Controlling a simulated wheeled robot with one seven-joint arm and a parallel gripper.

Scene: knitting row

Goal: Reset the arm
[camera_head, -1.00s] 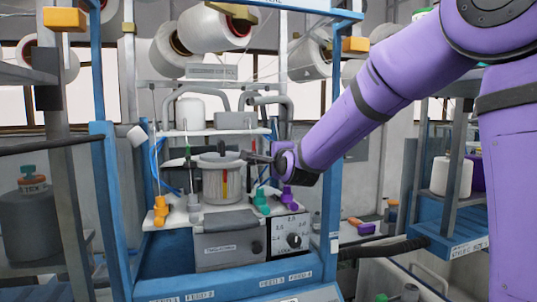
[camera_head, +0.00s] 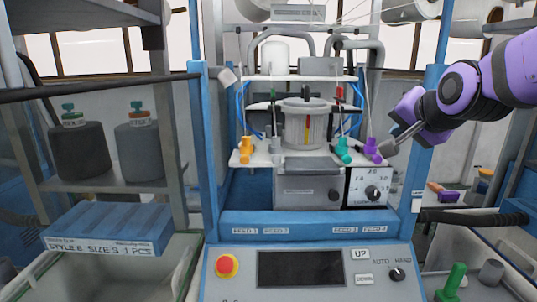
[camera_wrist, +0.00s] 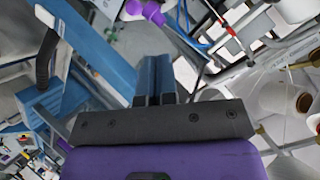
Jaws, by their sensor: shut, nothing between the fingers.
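The gripper is apart from the cylinder unit (camera_head: 304,127) in the middle of the machine. A purple feed piece (camera_head: 372,147) stands close to the left of the gripper.
A control panel (camera_head: 312,272) with a red stop button (camera_head: 227,265) is in front. A shelf at left holds dark cones (camera_head: 72,150) above a blue tray (camera_head: 108,228). A green peg (camera_head: 452,280) stands at lower right. A black padded bar (camera_head: 470,217) juts out at right.

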